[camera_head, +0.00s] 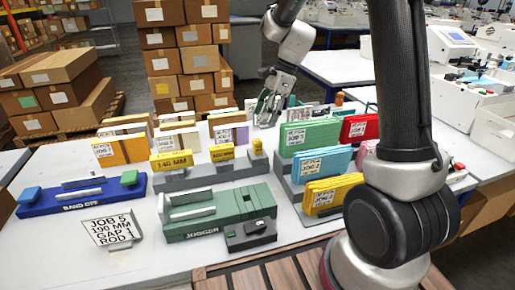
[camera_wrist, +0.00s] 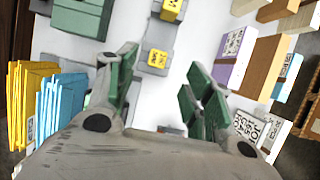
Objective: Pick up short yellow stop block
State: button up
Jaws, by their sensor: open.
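The short yellow stop block (camera_head: 257,147) stands upright on a small grey base at the right end of the row of yellow blocks. It also shows in the wrist view (camera_wrist: 157,58), between and beyond my gripper's fingers. A mid-length yellow block (camera_head: 222,152) and a long yellow block marked 140 MM (camera_head: 171,160) stand to its left on grey bases. My gripper (camera_head: 268,112) is open and empty, behind the short block in the head view. Its two green-padded fingers (camera_wrist: 160,88) are spread wide in the wrist view and touch no block.
Green, blue and yellow packs (camera_head: 309,137) stand in a grey rack to the right. A green jogger (camera_head: 218,212) lies in front, a blue band unit (camera_head: 80,195) at left. Labelled packs (camera_head: 180,140) line the back. White table shows between them.

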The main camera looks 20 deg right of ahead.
aim_at(259, 140)
jog(key=f, duration=0.5)
jog(key=shift+a+f, duration=0.15)
jog(key=shift+a, duration=0.15)
jog(key=shift+x, duration=3)
jog(key=c, duration=1.1)
